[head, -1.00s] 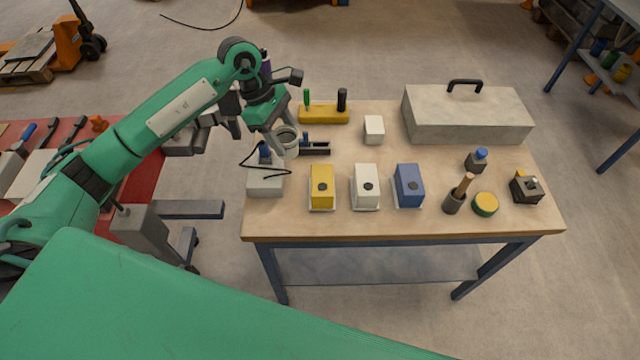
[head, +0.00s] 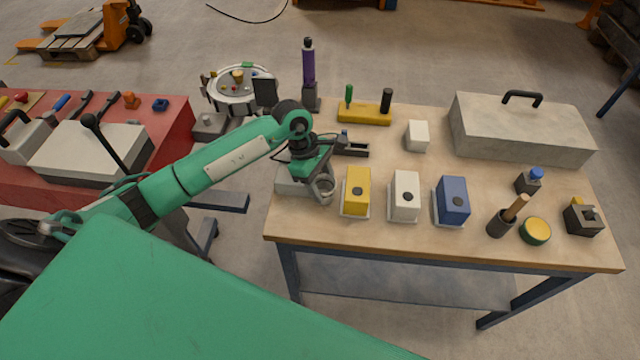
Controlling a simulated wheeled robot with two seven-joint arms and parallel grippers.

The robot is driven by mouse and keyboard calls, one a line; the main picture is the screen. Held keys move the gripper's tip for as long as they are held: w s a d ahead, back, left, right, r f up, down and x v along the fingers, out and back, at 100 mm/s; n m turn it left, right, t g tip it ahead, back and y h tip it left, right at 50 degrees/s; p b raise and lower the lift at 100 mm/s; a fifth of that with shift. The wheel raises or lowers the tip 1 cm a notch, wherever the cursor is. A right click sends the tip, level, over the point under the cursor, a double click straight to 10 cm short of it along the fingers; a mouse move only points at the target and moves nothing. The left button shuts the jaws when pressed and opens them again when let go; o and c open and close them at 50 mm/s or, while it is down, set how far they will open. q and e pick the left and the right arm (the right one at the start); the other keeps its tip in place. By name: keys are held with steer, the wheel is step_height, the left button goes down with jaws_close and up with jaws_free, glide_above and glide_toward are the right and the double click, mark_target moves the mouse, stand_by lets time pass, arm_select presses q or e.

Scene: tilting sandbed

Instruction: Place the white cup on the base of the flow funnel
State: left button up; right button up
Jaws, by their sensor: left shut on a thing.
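The white cup (head: 325,187) is in my left gripper (head: 319,184), which is shut on it over the left part of the bench, just left of the yellow box. The arm hides part of the cup's surroundings, and I cannot tell whether the cup touches the bench. I cannot clearly identify the flow funnel or its base. A purple upright cylinder on a dark stand (head: 309,80) is at the bench's back left corner. A round white apparatus (head: 238,105) with small coloured parts stands beyond the bench's left side. My right gripper is not in view.
The yellow box (head: 357,188), white box (head: 405,194) and blue box (head: 452,199) stand in a row right of the cup. A grey box (head: 290,182) is partly behind my arm. A large grey case (head: 520,128) fills the back right. Bare bench (head: 390,232) lies in front.

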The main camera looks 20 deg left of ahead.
arm_select(q)
steer(key=shift+w+a+f, duration=0.15)
steer(key=shift+w+f, duration=0.1)
steer(key=shift+f, duration=0.35)
steer(key=shift+s, duration=0.2)
steer(key=o, duration=0.9)
steer(key=shift+f, duration=0.1)
steer(key=shift+o, duration=0.2)
